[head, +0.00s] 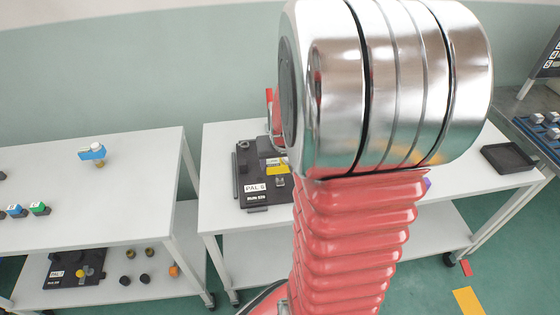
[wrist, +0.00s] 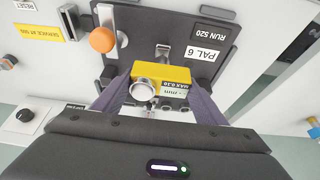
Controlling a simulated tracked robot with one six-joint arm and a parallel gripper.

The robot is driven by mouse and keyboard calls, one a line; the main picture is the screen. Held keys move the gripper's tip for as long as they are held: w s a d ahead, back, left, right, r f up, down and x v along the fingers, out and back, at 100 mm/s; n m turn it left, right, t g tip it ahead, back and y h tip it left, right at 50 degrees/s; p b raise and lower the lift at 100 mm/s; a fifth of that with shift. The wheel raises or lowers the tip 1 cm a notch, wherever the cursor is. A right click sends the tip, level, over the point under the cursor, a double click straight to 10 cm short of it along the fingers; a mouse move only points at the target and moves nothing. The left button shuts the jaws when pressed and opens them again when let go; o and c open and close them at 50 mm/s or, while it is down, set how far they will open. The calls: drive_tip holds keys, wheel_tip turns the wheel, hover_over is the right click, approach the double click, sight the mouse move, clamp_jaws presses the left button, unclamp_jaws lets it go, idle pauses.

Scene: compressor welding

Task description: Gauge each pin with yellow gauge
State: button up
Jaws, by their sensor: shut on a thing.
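The yellow gauge (wrist: 172,76) with a silver ring on one side and a "MAX 6.10" label is between the fingers of my gripper (wrist: 160,84), which is shut on it. It is over the dark pallet (wrist: 216,28) marked PAL 6, RUN 520. A silver pin or post (wrist: 162,50) stands on the pallet just beyond the gauge. I cannot tell whether they touch. In the head view the pallet (head: 250,196) lies on the middle table, with the yellow gauge (head: 276,166) over it. My arm hides much of that table.
An orange knob (wrist: 103,39) and a metal bar stand at the pallet's left in the wrist view. The left table (head: 90,190) holds a blue-and-white item (head: 92,152). Another pallet (head: 72,282) lies on its lower shelf. A black tray (head: 508,158) sits at right.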

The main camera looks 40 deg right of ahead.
drive_tip(key=shift+f, duration=1.05)
drive_tip(key=o, duration=1.5)
drive_tip(key=v, duration=1.3)
drive_tip(key=shift+s+a+r, duration=0.1)
drive_tip(key=shift+s+r, duration=0.1)
drive_tip(key=shift+r, duration=0.1)
